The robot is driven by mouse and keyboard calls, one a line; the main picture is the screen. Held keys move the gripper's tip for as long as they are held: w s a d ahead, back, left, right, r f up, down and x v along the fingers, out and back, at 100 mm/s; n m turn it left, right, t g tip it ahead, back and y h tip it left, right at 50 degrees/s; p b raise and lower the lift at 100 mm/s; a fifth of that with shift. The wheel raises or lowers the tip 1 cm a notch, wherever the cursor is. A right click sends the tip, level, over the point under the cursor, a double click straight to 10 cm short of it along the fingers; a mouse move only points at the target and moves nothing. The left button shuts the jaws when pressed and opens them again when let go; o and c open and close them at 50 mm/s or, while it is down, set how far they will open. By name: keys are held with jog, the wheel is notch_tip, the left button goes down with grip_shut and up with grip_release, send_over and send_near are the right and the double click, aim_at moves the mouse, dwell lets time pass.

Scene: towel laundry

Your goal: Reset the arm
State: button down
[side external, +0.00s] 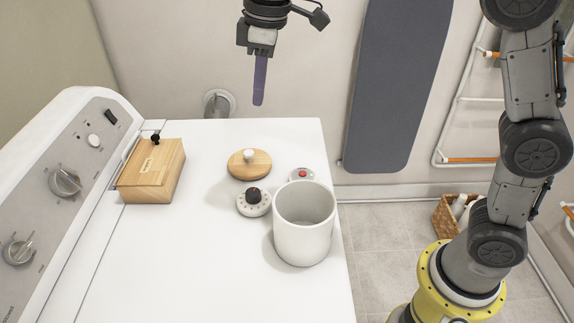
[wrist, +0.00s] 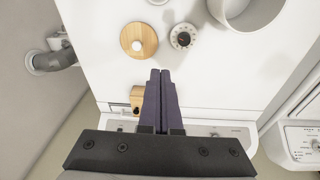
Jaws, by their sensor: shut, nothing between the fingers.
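My gripper (side external: 259,100) is shut and empty, pointing down, raised well above the white machine top near its back edge in the side view. In the wrist view its two dark fingers (wrist: 160,72) lie side by side, with nothing between them. Below it on the white top (side external: 165,268) are a wooden lid with a white knob (side external: 249,164), a dial timer with a dark knob (side external: 254,202) and a white canister (side external: 303,232), open at the top. The lid (wrist: 138,41) and timer (wrist: 183,37) also show in the wrist view.
A wooden box (side external: 152,172) stands at the left, by the control panel (side external: 75,165). A small white item with a red top (side external: 301,175) sits behind the canister. A grey ironing board (side external: 388,85) leans on the wall. The front left of the top is clear.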

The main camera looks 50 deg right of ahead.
jog(key=s+d+r+m+t, duration=0.2)
jog(key=s+d+r, duration=0.2)
jog(key=s+d, duration=0.45)
jog(key=s+d+f+m+t, duration=0.1)
jog(key=s+d+f+m, duration=0.1)
jog(key=s+f, duration=0.3)
jog(key=s+d+f+m, duration=0.2)
jog(key=s+f+m, duration=0.2)
jog(key=s, duration=0.8)
notch_tip(320, 180, down, 2)
jog(key=shift+s+f+t, duration=0.15)
jog(key=shift+s+t, duration=0.2)
jog(key=shift+t, duration=0.05)
